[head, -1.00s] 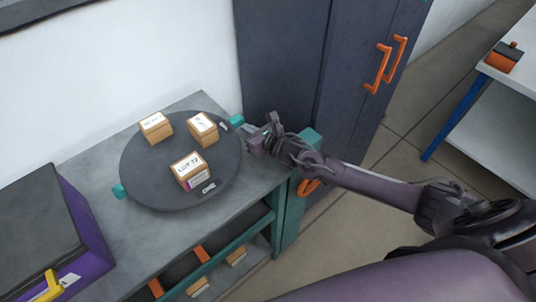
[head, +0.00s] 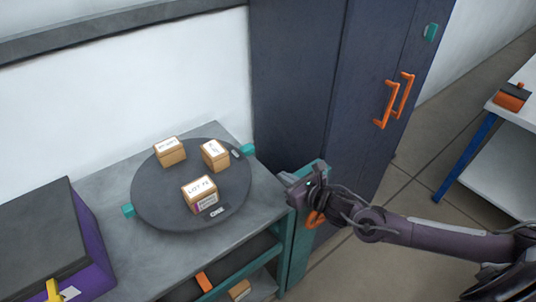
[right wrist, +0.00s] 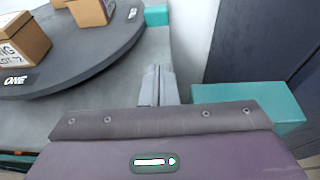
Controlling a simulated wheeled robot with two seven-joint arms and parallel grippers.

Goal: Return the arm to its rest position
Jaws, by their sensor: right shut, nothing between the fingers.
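My right arm comes in from the right in the head view. Its gripper (head: 290,180) is beside the right front corner of the grey bench (head: 236,222), apart from the boxes. In the right wrist view the two fingers (right wrist: 158,84) are shut together with nothing between them. My left gripper is not in view.
A dark round turntable (head: 160,205) with teal tabs carries several small labelled boxes (head: 199,194). A purple case (head: 88,238) stands at the left. A dark cabinet (head: 300,90) with orange handles stands behind the gripper. Open floor (head: 410,190) lies right, before a white table (head: 500,175).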

